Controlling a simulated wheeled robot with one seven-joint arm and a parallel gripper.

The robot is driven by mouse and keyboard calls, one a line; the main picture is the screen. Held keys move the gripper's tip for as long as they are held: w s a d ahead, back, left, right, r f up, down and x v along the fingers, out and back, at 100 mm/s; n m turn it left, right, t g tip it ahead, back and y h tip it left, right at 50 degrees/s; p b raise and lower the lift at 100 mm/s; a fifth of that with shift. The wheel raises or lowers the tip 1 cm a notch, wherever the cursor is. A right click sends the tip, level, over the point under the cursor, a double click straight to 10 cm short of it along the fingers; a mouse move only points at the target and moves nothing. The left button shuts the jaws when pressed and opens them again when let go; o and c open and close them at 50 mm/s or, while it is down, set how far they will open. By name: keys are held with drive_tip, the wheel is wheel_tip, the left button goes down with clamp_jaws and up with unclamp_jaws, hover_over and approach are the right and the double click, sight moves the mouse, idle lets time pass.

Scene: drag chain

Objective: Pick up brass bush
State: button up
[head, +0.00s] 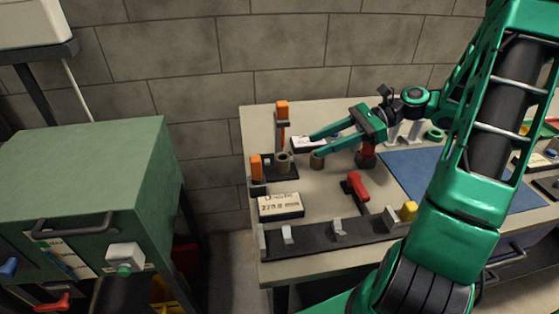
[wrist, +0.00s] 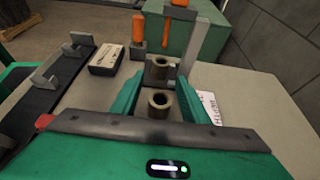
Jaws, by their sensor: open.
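A short hollow brass-brown bush (head: 317,161) stands upright on the bench below my gripper (head: 318,145). In the wrist view the bush (wrist: 158,106) sits between my two green fingers (wrist: 163,88), with a gap on each side. My gripper is open and empty. A second, similar hollow bush (head: 283,159) stands on a black fixture (head: 285,174) just left of it. In the wrist view that second bush (wrist: 159,66) is beyond the fingertips. I cannot tell the two bushes' materials apart.
A white card (wrist: 208,106) lies beside the right finger. A blue mat (head: 430,175) covers the right.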

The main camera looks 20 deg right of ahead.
sight(289, 156)
drive_tip(key=x, duration=1)
drive_tip(key=shift+w+f, duration=0.1)
drive_tip(key=shift+w, duration=0.05)
drive_tip(key=shift+c, duration=0.6)
drive_tip(key=c, duration=0.9)
